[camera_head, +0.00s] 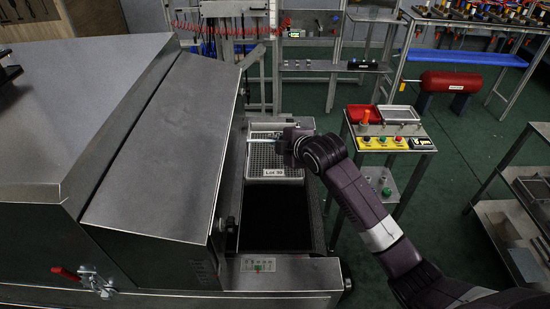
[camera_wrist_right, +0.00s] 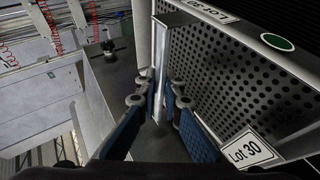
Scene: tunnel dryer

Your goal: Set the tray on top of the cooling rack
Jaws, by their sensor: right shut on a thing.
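A perforated metal tray (camera_head: 285,175) with a "Lot 30" label lies at the far end of the dark conveyor opening beside the dryer. Its holed floor also shows in the right wrist view (camera_wrist_right: 235,75), with a green dot on its rim. My right gripper (camera_head: 272,141) reaches in from the right. I cannot tell whether the tray is lifted off the belt. My left gripper is not in view. I cannot tell surely which stand is the cooling rack; a shelved metal rack (camera_head: 512,208) stands at the right edge.
The big steel dryer housing (camera_head: 165,150) fills the left. The black belt (camera_head: 275,222) is bare in front of the tray. A control stand (camera_head: 392,142) with buttons and a red bin is just right of my arm. Green floor (camera_head: 465,150) is free between this stand and the right-hand rack.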

